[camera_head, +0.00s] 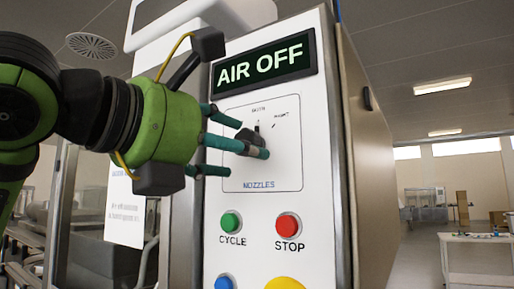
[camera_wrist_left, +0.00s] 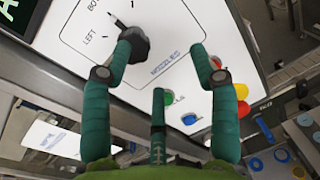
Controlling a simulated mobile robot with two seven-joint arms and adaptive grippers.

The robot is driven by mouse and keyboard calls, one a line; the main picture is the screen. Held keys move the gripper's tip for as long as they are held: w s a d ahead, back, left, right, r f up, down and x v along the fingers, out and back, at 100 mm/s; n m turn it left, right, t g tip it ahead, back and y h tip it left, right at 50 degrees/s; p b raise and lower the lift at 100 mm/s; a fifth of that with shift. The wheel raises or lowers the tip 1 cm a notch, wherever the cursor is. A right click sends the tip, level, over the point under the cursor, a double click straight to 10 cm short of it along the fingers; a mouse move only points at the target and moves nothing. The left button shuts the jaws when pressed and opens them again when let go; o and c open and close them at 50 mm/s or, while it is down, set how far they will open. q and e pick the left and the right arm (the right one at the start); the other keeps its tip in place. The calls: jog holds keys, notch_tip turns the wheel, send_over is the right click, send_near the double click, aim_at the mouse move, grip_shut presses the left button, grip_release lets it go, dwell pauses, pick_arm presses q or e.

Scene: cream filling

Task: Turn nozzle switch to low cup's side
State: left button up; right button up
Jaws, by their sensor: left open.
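The nozzle switch (camera_head: 248,135) is a dark knob on the white panel, inside a frame marked NOZZLES. In the head view, BOTH is above it and RIGHT is at its upper right. The gripper also shows in the left wrist view (camera_wrist_left: 165,60), empty between the fingers. No cups are visible.
The AIR OFF display (camera_head: 262,63) is above. Open floor and a white table (camera_head: 476,238) lie to the right.

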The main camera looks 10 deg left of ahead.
aim_at(251, 143)
pick_arm(q)
jog(key=shift+n+t+y, duration=0.5)
jog(key=shift+n+y, duration=0.1)
jog(key=shift+y, duration=0.1)
jog(key=w+p, duration=0.1)
jog(key=w, duration=0.1)
jog(key=w+r+p, duration=0.1)
jog(key=w, duration=0.1)
jog(key=w+p, duration=0.1)
jog(key=shift+w+d+r, duration=0.25)
jog(key=shift+w+r, duration=0.1)
jog(key=shift+w, duration=0.05)
jog(key=shift+c, duration=0.8)
jog(key=shift+f, duration=0.1)
jog(key=c, duration=1)
